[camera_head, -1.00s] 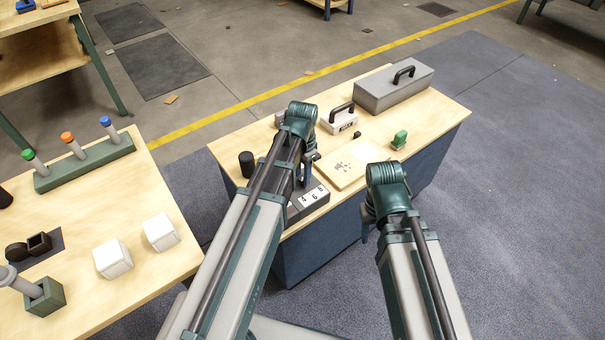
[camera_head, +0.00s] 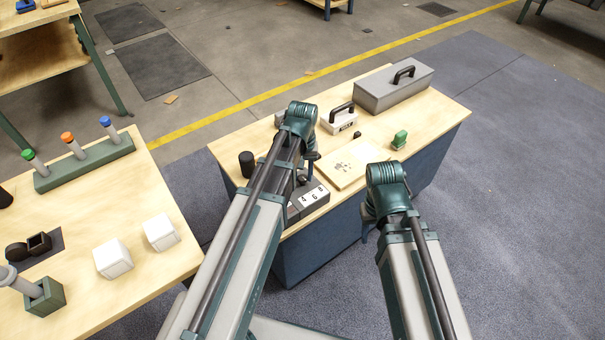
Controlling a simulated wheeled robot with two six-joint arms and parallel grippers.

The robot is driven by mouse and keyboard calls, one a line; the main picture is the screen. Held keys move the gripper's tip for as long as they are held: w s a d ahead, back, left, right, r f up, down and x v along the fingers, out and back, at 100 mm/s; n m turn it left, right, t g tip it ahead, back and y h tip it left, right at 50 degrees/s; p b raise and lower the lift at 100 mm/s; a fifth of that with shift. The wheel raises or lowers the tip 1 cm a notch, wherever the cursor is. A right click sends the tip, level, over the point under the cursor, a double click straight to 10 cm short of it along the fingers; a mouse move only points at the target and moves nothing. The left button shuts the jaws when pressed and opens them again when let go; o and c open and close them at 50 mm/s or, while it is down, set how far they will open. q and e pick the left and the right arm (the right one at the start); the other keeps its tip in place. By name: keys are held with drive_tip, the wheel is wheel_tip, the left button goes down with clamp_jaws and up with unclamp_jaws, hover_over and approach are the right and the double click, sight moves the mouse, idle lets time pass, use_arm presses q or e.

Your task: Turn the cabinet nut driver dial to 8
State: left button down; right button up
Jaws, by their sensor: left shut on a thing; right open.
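A dark grey dial box with a white face (camera_head: 316,195) sits at the front left of the cabinet top. The numbers 4, 6 and 8 show on the face. The rest of the face and the dial knob are hidden behind my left arm. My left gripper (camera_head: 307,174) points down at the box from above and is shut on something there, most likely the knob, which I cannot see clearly. My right gripper (camera_head: 364,234) hangs in front of the cabinet's edge, apart from the box, and is open.
On the cabinet top (camera_head: 437,112) are a grey toolbox (camera_head: 392,90), a white handled block (camera_head: 339,123), a wooden board (camera_head: 352,166), a green piece (camera_head: 399,139) and a black cylinder (camera_head: 246,164). A second table (camera_head: 150,205) with white cubes stands left.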

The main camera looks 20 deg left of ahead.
sight(303, 177)
use_arm(q)
drive_tip(key=n, duration=0.3)
drive_tip(key=shift+n, duration=2.1)
drive_tip(key=c, duration=0.5)
unclamp_jaws()
drive_tip(key=shift+r, duration=0.1)
wheel_tip(303, 177, up, 14)
drive_tip(key=p, duration=1.3)
drive_tip(key=shift+f+p, duration=0.2)
drive_tip(key=shift+p, duration=0.2)
